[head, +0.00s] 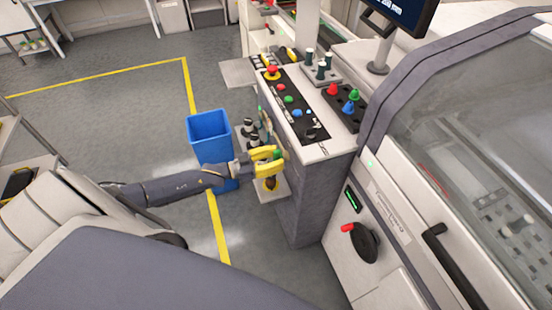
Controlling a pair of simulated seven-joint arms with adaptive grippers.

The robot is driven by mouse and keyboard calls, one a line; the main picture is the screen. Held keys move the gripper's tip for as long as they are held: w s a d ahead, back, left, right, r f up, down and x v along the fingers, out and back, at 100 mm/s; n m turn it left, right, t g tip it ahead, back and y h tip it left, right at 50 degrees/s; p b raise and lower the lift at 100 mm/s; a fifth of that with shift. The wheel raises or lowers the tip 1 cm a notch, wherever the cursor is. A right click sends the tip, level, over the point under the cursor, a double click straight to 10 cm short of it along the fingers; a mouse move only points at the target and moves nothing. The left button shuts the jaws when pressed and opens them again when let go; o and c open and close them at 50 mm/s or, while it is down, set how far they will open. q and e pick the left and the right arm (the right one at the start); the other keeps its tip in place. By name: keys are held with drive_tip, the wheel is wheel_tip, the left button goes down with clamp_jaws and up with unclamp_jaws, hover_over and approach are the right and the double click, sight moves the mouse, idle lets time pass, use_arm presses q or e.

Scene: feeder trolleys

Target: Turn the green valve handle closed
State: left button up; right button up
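My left gripper (280,156), with yellow fingers, is at the left side of the grey control cabinet, below its sloped panel. A small green part (277,153), which looks like the valve handle, shows at the fingertips. The fingers hide most of it, and I cannot tell which way the handle points. A gap shows between the two fingers farther back, but I cannot tell whether the tips press on the green part. My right gripper is not in view.
The cabinet's panel (318,151) carries buttons and a red stop knob (272,72). A blue bin (208,125) stands on the floor behind my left arm. A machine with a red-tipped rotary switch (362,241) is at the right. Open floor lies at the left.

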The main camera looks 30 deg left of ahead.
use_arm(q)
drive_tip(key=shift+s+a+f, duration=0.1)
drive_tip(key=shift+a, duration=0.05)
drive_tip(key=v, duration=1.1)
drive_tip(key=shift+s+a, duration=0.2)
drive_tip(key=shift+s, duration=0.15)
